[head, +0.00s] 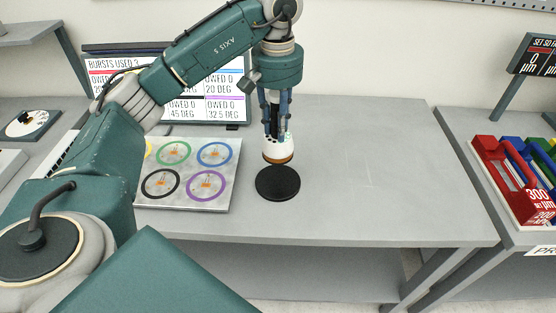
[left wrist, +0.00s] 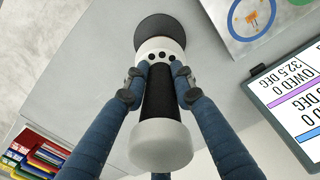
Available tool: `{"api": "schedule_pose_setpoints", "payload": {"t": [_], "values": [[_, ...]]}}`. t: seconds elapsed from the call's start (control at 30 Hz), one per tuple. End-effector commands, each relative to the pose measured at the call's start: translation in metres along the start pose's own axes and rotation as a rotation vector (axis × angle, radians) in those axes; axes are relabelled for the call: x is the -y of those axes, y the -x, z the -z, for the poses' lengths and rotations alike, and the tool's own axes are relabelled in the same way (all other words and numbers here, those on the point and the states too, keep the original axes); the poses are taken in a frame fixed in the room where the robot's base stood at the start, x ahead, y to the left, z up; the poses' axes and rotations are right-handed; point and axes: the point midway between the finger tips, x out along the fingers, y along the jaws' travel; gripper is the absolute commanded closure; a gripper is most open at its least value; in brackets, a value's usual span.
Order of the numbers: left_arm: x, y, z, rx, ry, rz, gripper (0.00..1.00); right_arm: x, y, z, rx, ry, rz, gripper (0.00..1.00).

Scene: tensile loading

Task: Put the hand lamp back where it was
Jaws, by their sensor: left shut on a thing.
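The hand lamp (head: 277,151) is white with an orange-brown lower rim, and it hangs upright below my left gripper (head: 274,128). My left gripper is shut on it. In the left wrist view the lamp (left wrist: 160,143) shows a white end cap, a black grip and a white head with dark dots, between the blue fingers of my left gripper (left wrist: 157,85). A round black pad (head: 278,183) lies on the table just below the lamp in the head view. The lamp's lower end seems slightly above the pad. My right gripper is not in view.
A board with coloured rings (head: 190,198) lies left of the pad. A monitor (head: 237,99) stands behind it. The grey table (head: 380,190) is clear to the right of the pad. Red, blue and green holders (head: 512,180) stand on another bench at the right.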

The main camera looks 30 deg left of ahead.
Motion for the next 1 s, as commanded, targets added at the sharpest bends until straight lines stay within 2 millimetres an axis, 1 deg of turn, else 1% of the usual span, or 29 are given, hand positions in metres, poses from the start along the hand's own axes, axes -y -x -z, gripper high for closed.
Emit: {"api": "schedule_pose_setpoints", "payload": {"t": [0.03, 0.07, 0.13, 0.2, 0.3, 0.53, 0.7, 0.77, 1.0], "values": [[-0.001, -0.015, -0.001, 0.005, -0.002, -0.001, 1.00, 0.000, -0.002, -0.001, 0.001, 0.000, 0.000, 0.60], [0.000, -0.022, -0.001, 0.005, -0.001, -0.001, 1.00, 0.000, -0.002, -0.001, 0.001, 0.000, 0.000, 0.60], [0.001, -0.033, -0.001, 0.002, 0.001, 0.001, 1.00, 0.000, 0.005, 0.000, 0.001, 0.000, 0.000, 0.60], [0.000, -0.045, -0.001, 0.001, 0.001, 0.000, 1.00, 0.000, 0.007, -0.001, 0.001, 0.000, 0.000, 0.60], [0.000, -0.058, 0.000, -0.001, 0.000, -0.001, 1.00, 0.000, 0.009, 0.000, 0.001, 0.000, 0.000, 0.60], [0.000, -0.073, 0.000, -0.001, 0.000, -0.001, 1.00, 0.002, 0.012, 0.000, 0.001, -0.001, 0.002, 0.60], [0.000, -0.096, 0.000, 0.000, 0.001, 0.000, 1.00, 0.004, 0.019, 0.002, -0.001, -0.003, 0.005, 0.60], [0.000, -0.101, 0.000, 0.000, 0.001, 0.000, 1.00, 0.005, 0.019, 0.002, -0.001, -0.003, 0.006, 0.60], [0.000, -0.103, 0.001, -0.003, 0.000, -0.002, 1.00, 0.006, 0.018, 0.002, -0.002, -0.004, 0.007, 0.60]]}}
